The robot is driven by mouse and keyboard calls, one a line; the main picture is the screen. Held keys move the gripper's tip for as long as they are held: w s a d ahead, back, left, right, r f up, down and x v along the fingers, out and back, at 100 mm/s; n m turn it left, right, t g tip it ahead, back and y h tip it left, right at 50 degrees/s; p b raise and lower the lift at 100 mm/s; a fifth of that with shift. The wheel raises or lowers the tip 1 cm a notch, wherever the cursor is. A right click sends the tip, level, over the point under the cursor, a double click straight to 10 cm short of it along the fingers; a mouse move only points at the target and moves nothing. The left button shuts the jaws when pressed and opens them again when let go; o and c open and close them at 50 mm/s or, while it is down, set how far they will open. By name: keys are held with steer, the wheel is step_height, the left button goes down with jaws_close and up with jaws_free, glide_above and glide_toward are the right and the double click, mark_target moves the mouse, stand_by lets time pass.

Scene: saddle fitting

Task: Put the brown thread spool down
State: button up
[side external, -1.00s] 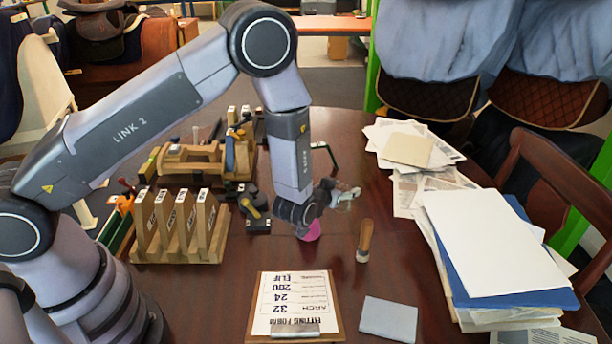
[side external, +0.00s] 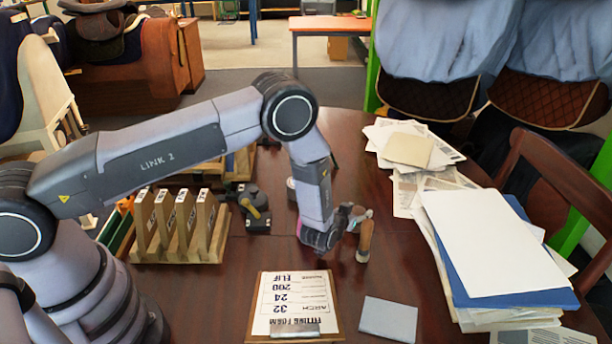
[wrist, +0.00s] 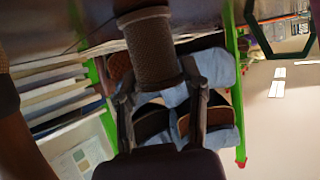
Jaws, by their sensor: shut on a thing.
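The brown thread spool (wrist: 152,48) is a textured brown cylinder with a paler rim in the wrist view. It sits between the two fingers of my gripper (wrist: 158,85), which is shut on it. The dark table surface shows close to the spool's rim end; I cannot tell whether they touch.
A clipboard form (side external: 291,303) and a grey-blue pad (side external: 389,319) lie in front. A wooden slotted rack (side external: 180,225) stands left. Stacked papers (side external: 490,240) cover the right side. A pink object (side external: 299,228) is mostly hidden behind my arm.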

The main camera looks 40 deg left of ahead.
steer(key=o, duration=1.1)
steer(key=shift+f, duration=0.1)
steer(key=shift+o, duration=0.2)
